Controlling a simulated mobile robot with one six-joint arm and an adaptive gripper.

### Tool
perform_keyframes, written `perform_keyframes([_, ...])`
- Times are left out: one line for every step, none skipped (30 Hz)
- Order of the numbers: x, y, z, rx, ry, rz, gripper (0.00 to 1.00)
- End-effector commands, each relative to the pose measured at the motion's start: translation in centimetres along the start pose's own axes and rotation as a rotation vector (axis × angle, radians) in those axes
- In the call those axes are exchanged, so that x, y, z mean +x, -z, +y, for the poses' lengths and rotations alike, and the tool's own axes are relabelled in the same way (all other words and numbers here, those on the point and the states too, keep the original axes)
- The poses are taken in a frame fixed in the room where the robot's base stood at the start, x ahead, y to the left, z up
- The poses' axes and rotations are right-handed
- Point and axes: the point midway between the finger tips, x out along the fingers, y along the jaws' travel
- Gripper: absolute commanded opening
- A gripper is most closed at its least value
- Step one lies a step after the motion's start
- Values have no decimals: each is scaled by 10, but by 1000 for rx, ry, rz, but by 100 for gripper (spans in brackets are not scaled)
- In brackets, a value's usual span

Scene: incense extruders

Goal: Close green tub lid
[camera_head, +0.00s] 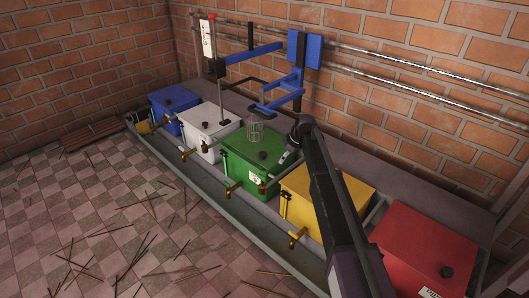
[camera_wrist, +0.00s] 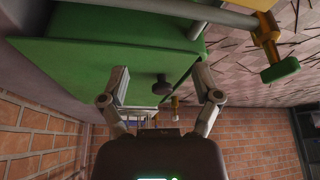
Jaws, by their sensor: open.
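The green tub (camera_head: 244,177) stands in the middle of a row of coloured tubs. Its green lid (camera_head: 248,146) lies over the top, with a dark round knob (camera_head: 263,155) on it. I cannot tell whether the lid is fully seated. My gripper (camera_head: 286,159) is at the lid's right side, partly hidden by my arm. In the wrist view, my gripper (camera_wrist: 160,72) is open and empty, its two fingers apart with the lid (camera_wrist: 95,65) and knob (camera_wrist: 162,87) between and beyond them. Contact with the lid cannot be told.
Blue (camera_head: 172,100), white (camera_head: 206,130), yellow (camera_head: 315,200) and red (camera_head: 425,240) tubs flank the green one. A wire mesh cylinder (camera_head: 254,131) hangs above the green lid's back, near a blue bracket (camera_head: 285,98). Brass taps (camera_head: 232,189) stick out in front. Sticks litter the tiled floor.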

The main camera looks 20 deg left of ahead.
Motion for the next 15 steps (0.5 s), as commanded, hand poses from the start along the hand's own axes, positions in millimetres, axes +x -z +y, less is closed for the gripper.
perform_keyframes([3, 8, 1, -1, 0, 0, 81])
perform_keyframes([5, 12, 2, -1, 0, 0, 81])
perform_keyframes([7, 17, 2, -1, 0, 0, 81])
perform_keyframes([9, 21, 2, -1, 1, 0, 81])
perform_keyframes([11, 26, 2, -1, 1, 0, 81])
perform_keyframes([13, 32, 1, -1, 1, 0, 81])
perform_keyframes([15, 36, 2, -2, 1, 0, 81])
perform_keyframes([17, 40, 2, -1, 1, 0, 81])
perform_keyframes([19, 46, 2, -1, 1, 0, 81])
perform_keyframes([21, 50, 2, -1, 1, 0, 81])
perform_keyframes([23, 54, 2, -1, 0, 0, 81])
perform_keyframes([25, 60, 2, -1, 0, 0, 81])
perform_keyframes([27, 64, 2, -1, 0, 0, 81])
perform_keyframes([28, 68, 2, -1, 0, 0, 81])
perform_keyframes([31, 74, 2, -1, 0, 0, 81])
